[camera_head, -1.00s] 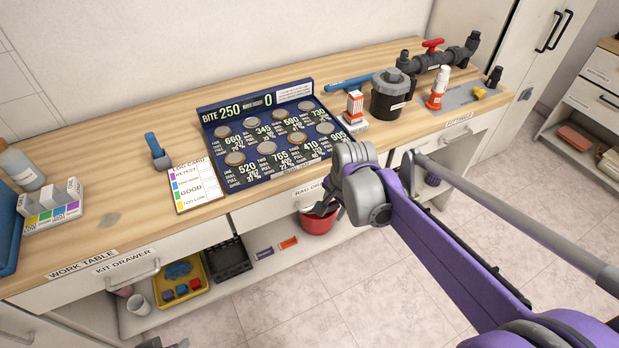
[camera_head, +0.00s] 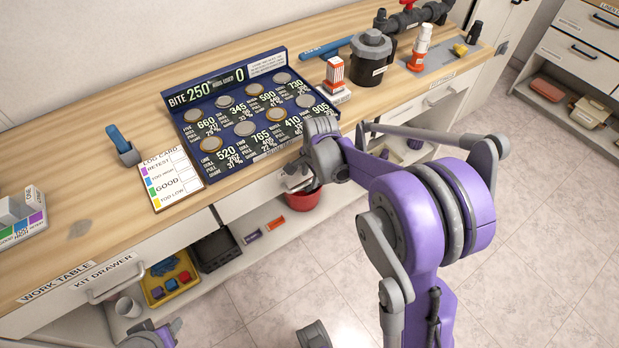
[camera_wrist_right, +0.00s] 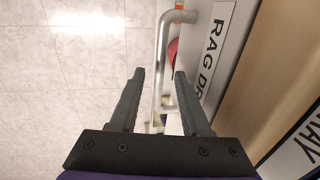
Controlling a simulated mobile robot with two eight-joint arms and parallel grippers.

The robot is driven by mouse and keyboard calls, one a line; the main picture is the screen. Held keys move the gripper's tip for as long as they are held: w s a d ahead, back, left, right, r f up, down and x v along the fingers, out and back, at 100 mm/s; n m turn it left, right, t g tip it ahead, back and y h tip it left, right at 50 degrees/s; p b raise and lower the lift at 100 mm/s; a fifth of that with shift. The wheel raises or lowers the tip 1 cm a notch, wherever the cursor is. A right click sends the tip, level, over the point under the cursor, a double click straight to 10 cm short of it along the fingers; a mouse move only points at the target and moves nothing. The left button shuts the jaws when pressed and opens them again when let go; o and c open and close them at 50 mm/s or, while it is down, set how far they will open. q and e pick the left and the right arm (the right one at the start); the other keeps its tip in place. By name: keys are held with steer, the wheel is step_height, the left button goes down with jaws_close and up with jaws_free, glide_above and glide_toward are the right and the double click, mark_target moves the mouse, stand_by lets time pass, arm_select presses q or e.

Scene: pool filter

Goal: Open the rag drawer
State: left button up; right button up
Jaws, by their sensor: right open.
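The rag drawer (camera_head: 245,195) is in the work table's front, below the scoreboard tray. It looks shut, though my right arm hides much of it in the head view. Its label (camera_wrist_right: 213,55) shows in the right wrist view. The pale bar handle (camera_wrist_right: 162,45) stands off the drawer front. My right gripper (camera_wrist_right: 160,73) is open, with one finger on each side of the handle bar; I cannot tell whether either finger touches it. In the head view my right gripper (camera_head: 300,180) is at the drawer front, partly hidden by its wrist. Part of my left arm shows at the bottom edge.
A red bucket (camera_head: 304,199) stands on the shelf below the drawer. The kit drawer (camera_head: 112,280) is to the left. The scoreboard tray (camera_head: 245,110) lies on the table above. A black pot (camera_head: 370,60) stands farther right. The floor in front is clear.

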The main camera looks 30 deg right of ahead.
steer(key=shift+w+f, duration=0.1)
steer(key=shift+f, duration=0.45)
jaws_close()
stand_by(1.1)
